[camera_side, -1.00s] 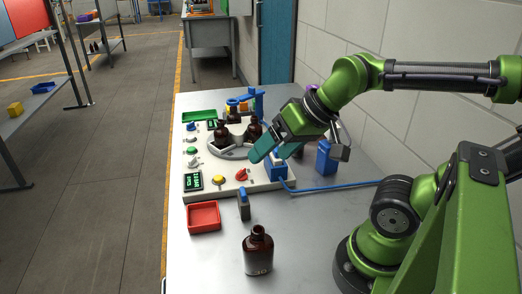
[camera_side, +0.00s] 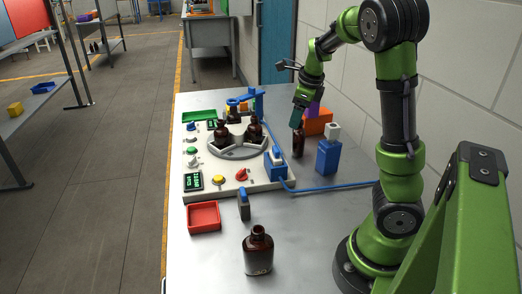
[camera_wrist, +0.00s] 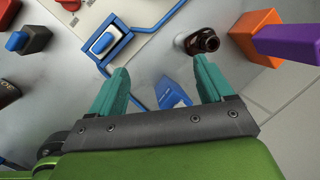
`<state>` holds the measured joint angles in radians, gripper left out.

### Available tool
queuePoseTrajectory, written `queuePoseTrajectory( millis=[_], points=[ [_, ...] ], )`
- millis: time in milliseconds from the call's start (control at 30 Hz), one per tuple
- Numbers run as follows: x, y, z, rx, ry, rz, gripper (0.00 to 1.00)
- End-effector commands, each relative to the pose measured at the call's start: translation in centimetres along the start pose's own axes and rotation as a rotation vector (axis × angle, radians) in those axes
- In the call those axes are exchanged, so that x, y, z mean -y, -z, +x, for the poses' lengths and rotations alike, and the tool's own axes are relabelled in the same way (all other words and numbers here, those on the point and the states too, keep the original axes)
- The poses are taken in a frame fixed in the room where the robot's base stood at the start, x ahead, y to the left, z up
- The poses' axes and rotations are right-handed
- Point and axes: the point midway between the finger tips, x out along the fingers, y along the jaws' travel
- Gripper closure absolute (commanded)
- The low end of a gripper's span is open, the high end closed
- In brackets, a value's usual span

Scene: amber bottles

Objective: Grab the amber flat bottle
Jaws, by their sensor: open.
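A slim amber bottle (camera_side: 298,143) stands upright on the table right of the white machine. In the wrist view its open brown neck (camera_wrist: 203,42) shows beyond the tip of the right-hand finger. My gripper (camera_side: 297,119) points down just above this bottle in the side view. It is open and empty, with its teal fingers apart in the wrist view (camera_wrist: 160,78). Another amber bottle (camera_side: 258,252), broad-bodied and open-necked, stands upright at the table's front. I cannot tell for sure which one is flat.
An orange block (camera_side: 317,123) with a purple piece stands close behind the slim bottle. A red tray (camera_side: 204,217) lies in front.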

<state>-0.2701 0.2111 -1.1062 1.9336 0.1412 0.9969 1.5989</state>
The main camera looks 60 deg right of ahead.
Motion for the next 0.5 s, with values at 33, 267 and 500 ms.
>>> queuePoseTrajectory(
  millis=[33, 267, 500],
  points=[
    [1.9, 0.5, -0.5, -0.023, 0.047, 0.167, 0.2],
    [6.2, 1.5, -3.1, 0.016, 0.158, 0.788, 0.2],
    [6.1, 1.4, -2.8, 0.034, 0.149, 0.997, 0.2]
  ],
)
